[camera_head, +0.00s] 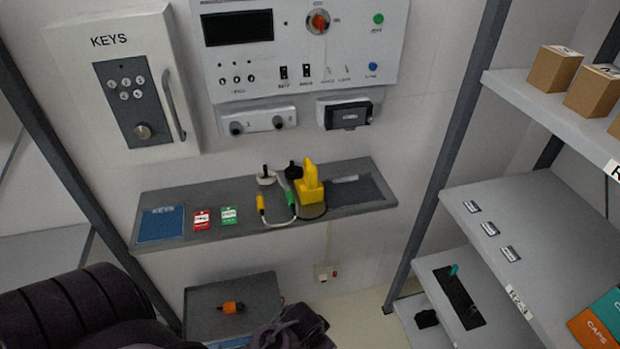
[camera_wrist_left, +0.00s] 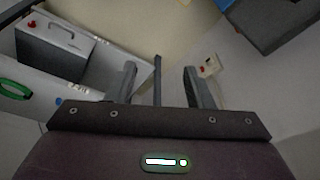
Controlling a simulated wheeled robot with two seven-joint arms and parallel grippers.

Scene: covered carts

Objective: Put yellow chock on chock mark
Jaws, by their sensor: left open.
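A yellow wedge-shaped object, which looks like the yellow chock (camera_head: 310,190), stands upright on the grey wall shelf (camera_head: 235,232) in the head view. Dark and white plugs with cables are close beside it on the left. A darker rectangular area (camera_head: 362,195) with a pale streak lies right of it; I cannot tell whether this is the chock mark. My left gripper (camera_wrist_left: 160,84) shows in the left wrist view with its fingers apart and nothing between them. In the head view dark purple parts of mine show along the bottom, well below the shelf. My right gripper cannot be made out.
The shelf also holds a blue KEYS pad (camera_head: 161,223), a red tag (camera_head: 201,219) and a green tag (camera_head: 229,216). A shelving rack (camera_head: 560,225) stands at the right; a wall panel (camera_head: 300,55) is above.

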